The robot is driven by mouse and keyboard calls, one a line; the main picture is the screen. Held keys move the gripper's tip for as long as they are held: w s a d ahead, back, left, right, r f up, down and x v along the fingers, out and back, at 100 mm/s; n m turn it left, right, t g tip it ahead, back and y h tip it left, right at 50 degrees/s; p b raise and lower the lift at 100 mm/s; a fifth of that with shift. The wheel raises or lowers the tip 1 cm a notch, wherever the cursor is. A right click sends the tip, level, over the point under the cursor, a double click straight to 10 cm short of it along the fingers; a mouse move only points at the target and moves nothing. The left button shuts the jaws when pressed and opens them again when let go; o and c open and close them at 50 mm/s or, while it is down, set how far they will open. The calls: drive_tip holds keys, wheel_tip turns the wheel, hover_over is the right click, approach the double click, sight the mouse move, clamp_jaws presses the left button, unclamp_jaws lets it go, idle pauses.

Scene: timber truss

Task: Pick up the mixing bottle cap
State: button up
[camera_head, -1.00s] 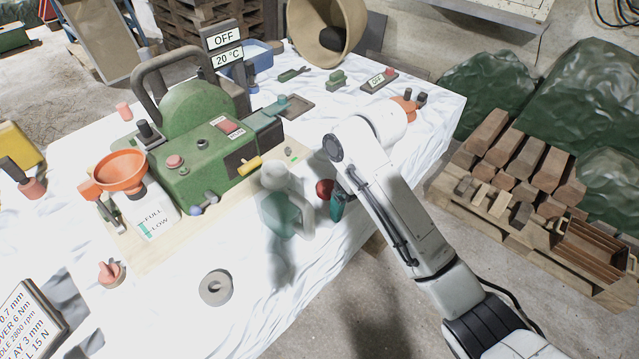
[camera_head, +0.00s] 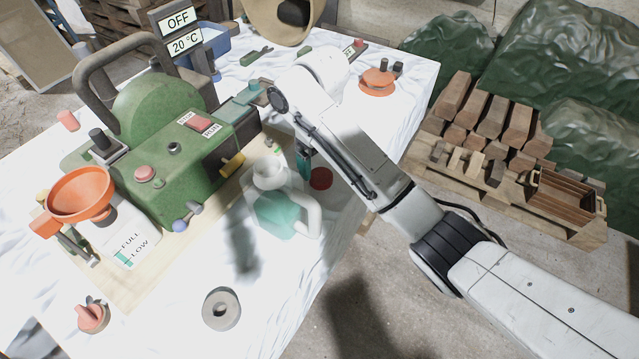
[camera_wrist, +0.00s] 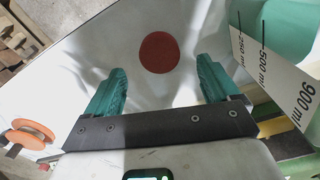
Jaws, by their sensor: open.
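The mixing bottle cap, a round dark red disc (camera_head: 321,178), lies on the white-covered table beside the mixing bottle (camera_head: 283,212), a clear jug with teal liquid and a handle. In the wrist view the cap (camera_wrist: 159,52) shows whole, centred between and just beyond my fingertips. My gripper (camera_wrist: 161,70) is open with its two teal fingers spread and nothing between them. In the head view my gripper (camera_head: 303,162) is partly hidden by my arm, next to the cap. The bottle with its ml scale (camera_wrist: 275,62) stands close to the right finger in the wrist view.
A green machine (camera_head: 175,165) stands on a wooden board left of the bottle. An orange funnel (camera_head: 80,194) sits over a white container. An orange spool-like part (camera_head: 376,82) stands near the table's right edge. A grey ring (camera_head: 221,309) lies in front.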

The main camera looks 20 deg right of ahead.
sight(321, 175)
drive_tip(key=shift+f+p, duration=0.55)
drive_tip(key=shift+f, duration=2.6)
drive_tip(key=shift+c, duration=0.2)
drive_tip(key=c, duration=1.1)
wheel_tip(321, 175, up, 10)
drive_tip(key=shift+r+p, duration=0.1)
drive_tip(key=shift+p, duration=0.95)
